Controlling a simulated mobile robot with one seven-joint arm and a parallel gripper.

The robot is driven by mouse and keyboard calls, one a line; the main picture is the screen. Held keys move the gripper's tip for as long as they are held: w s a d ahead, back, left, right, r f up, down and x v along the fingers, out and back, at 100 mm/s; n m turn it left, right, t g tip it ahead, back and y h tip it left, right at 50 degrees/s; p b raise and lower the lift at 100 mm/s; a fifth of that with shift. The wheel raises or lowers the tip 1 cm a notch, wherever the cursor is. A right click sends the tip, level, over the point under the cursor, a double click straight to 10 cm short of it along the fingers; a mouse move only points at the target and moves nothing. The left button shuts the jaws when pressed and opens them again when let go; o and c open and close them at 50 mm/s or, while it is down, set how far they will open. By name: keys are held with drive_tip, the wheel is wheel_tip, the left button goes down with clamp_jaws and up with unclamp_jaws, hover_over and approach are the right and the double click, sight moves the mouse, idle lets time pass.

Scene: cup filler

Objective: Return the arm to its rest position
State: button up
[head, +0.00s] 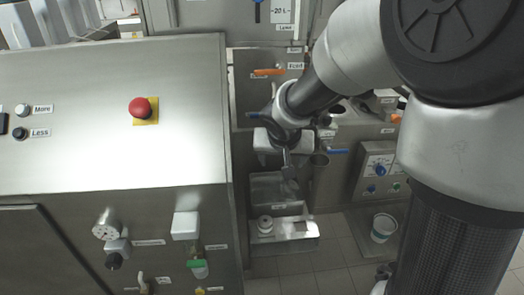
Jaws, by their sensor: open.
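My arm reaches in from the right side of the head view, and its wrist bends down in front of the machine's recess. My gripper (288,171) is at the end of the arm, above a metal tray (295,243) and apart from it. The gripper is small and partly blends with the grey metal behind it. Its jaws are open, and I see nothing held between them. A small whitish round object (265,225) sits at the left of the tray.
A steel cabinet (105,85) with a red emergency button (139,108) fills the left. A control panel with a blue knob (381,170) is right of the gripper. Blue-handled valves (338,152) are close to the wrist. A white bucket (383,228) stands low on the right.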

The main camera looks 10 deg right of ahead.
drive_tip(key=s+d+r+h, duration=0.1)
drive_tip(key=s+d+r, duration=0.3)
drive_tip(key=s+r, duration=0.6)
drive_tip(key=s+a+r+n+y, duration=0.1)
drive_tip(key=s+a+n+y, duration=0.1)
drive_tip(key=s, duration=1.3)
wheel_tip(320, 180, up, 18)
drive_tip(key=p, duration=1.7)
drive_tip(key=shift+f+g, duration=0.25)
drive_tip(key=shift+g, duration=0.15)
